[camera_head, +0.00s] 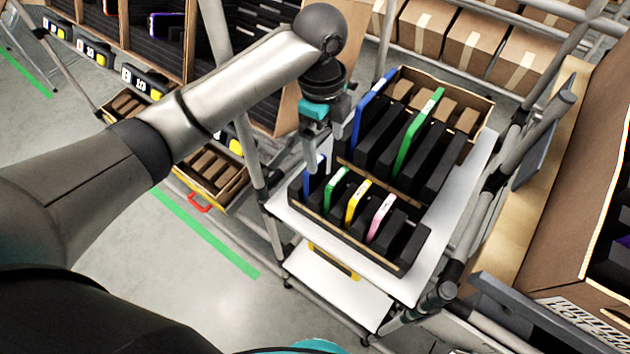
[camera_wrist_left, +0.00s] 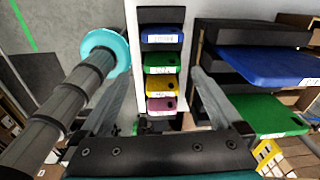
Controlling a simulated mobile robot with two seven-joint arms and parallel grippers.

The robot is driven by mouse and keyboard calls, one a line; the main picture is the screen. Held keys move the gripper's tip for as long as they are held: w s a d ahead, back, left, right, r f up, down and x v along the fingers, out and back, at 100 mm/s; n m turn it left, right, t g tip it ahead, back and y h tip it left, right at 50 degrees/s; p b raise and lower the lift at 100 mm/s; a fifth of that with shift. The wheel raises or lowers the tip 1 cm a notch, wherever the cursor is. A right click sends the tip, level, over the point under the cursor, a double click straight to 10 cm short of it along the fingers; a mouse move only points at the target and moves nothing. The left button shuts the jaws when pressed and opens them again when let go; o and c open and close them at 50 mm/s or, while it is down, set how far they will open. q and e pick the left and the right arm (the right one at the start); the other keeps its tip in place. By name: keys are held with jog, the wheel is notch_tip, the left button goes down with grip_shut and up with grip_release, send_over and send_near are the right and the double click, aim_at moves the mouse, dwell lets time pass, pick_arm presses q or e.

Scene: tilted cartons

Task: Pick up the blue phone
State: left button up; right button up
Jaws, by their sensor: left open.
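The blue phone (camera_head: 320,180) stands on edge at the left end of the front carton (camera_head: 399,262). In the left wrist view the blue phone (camera_wrist_left: 163,38) is the far one of the row, with a white label on its edge. My left gripper (camera_head: 309,165) points down over that end of the carton and partly covers the phone in the head view. In the left wrist view the left gripper (camera_wrist_left: 163,75) is open, its fingers on either side of the row, with nothing gripped. I cannot tell its exact height. My right gripper is not in view.
Green (camera_head: 337,189), yellow (camera_head: 357,202) and pink (camera_head: 380,218) phones stand beside it between black dividers. A back carton (camera_head: 475,103) holds a larger blue device (camera_head: 374,103) and a larger green one (camera_head: 418,133). Both cartons sit tilted on a white shelf (camera_head: 465,185) with grey poles alongside.

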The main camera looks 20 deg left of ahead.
pick_arm(q)
notch_tip(320, 180, up, 2)
jog(key=w+a+m, duration=0.1)
jog(key=w+a, duration=0.1)
send_near(315, 183)
notch_tip(315, 183, down, 8)
jog(key=w, duration=0.1)
jog(key=shift+w+y+b, duration=0.2)
jog(key=shift+y+b, duration=0.1)
jog(key=c, duration=0.9)
jog(key=shift+c, duration=0.2)
jog(key=shift+r, duration=0.1)
